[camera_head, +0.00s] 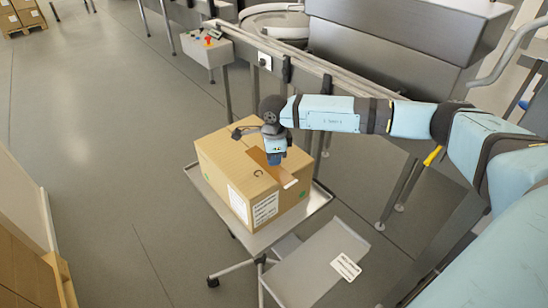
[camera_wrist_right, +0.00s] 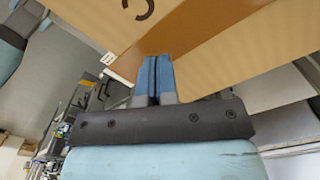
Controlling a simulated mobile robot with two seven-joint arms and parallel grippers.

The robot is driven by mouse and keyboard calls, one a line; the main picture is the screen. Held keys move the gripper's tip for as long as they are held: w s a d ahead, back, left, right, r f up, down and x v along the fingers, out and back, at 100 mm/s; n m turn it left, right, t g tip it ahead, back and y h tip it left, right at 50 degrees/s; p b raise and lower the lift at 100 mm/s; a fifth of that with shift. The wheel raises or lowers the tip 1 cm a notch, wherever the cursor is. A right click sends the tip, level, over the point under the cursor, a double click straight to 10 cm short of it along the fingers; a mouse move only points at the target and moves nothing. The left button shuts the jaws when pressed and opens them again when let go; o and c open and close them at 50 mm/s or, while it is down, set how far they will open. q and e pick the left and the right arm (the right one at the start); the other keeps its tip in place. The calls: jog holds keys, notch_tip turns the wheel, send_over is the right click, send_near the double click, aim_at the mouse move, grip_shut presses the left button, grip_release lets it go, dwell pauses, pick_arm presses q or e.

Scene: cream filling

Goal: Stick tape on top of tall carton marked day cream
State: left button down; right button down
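A tall brown carton (camera_head: 222,165) stands upright on a cart, with white labels (camera_head: 265,208) on its near side; their print is too small to read. A brown strip of tape (camera_head: 256,157) lies across its top and runs toward the near-right edge, with a pale end there. The wrist view shows the tape (camera_wrist_right: 195,38) across the lighter carton top (camera_wrist_right: 265,42). My right gripper (camera_head: 275,158) points down over the tape. Its blue fingers (camera_wrist_right: 154,75) are together at the tape; I cannot tell whether any tape is pinched between them. My left gripper is out of view.
The grey cart (camera_head: 318,204) carries the carton, and a lower grey plate (camera_head: 312,270) with a white label (camera_head: 346,267) extends in front. Conveyor rails (camera_head: 330,70) and machinery stand behind. A control box (camera_head: 207,48) is at the back left.

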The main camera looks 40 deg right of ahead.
jog(key=shift+f+b, duration=0.8)
jog(key=shift+f, duration=0.45)
dwell(0.4)
jog(key=shift+r+p, duration=1.6)
jog(key=shift+r, duration=1.5)
